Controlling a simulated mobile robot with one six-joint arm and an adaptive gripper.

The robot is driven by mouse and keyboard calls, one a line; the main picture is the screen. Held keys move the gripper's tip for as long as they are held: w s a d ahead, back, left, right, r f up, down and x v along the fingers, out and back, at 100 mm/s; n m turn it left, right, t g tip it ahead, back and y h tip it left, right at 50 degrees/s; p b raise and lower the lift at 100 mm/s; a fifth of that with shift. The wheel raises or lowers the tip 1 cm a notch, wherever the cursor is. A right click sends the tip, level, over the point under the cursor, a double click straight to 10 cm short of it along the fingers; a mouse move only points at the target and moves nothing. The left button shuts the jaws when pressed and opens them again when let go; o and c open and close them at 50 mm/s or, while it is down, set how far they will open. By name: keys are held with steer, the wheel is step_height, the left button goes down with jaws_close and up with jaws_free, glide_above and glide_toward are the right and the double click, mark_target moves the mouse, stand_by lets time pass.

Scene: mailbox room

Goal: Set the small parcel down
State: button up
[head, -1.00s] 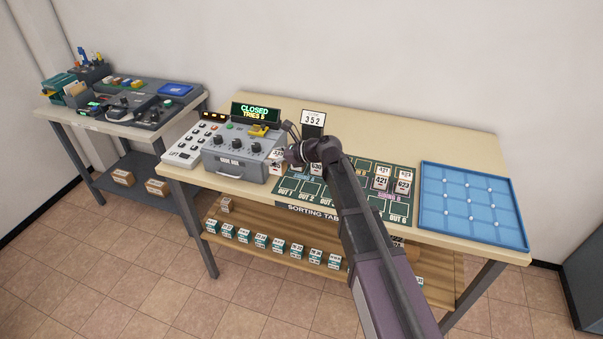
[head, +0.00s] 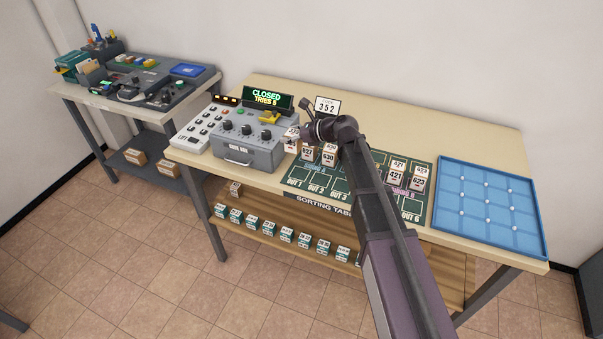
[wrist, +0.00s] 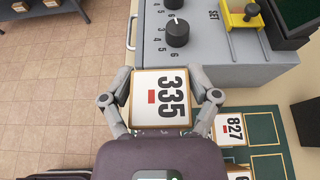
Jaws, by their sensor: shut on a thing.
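The small parcel (wrist: 158,98) is a pale box with a large 335 and a red mark on its top label. My gripper (wrist: 160,105) is shut on it, one finger on each side, in the wrist view. In the head view the parcel (head: 291,140) shows just left of my gripper (head: 304,133), beside the right end of the grey code box (head: 246,157). Whether it touches anything below is hidden. The green sorting mat (head: 299,183) lies to its right on the table, with numbered parcels standing on it.
Parcel 827 (wrist: 230,129) stands close to my gripper's right finger in the wrist view. A 352 sign (head: 327,106) stands behind. A blue tray (head: 487,209) is at the table's right end. Several small boxes line the lower shelf (head: 290,248).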

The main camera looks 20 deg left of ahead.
mark_target(296, 152)
steer(key=s+d+f+b, duration=0.2)
steer(key=s+d, duration=0.3)
steer(key=d, duration=0.2)
steer(key=s+d+f+b, duration=0.2)
steer(key=s+d, duration=0.3)
steer(key=d, duration=0.2)
steer(key=shift+s+f+b, duration=0.35)
steer(key=w+a, duration=0.3)
steer(key=w+a+f+b, duration=0.1)
steer(key=w+a, duration=0.2)
steer(key=a, duration=0.1)
steer(key=w+a, duration=0.3)
steer(key=a, duration=0.1)
steer(key=shift+w+f, duration=0.2)
steer(key=shift+w, duration=0.15)
steer(key=shift+w, duration=0.1)
steer(key=shift+w+a, duration=0.15)
steer(key=shift+a, duration=0.1)
steer(key=shift+w+a+f+b, duration=0.2)
steer(key=shift+a+f+b, duration=0.05)
steer(key=shift+f+b, duration=1.6)
steer(key=shift+b, duration=0.15)
steer(key=shift+f, duration=0.15)
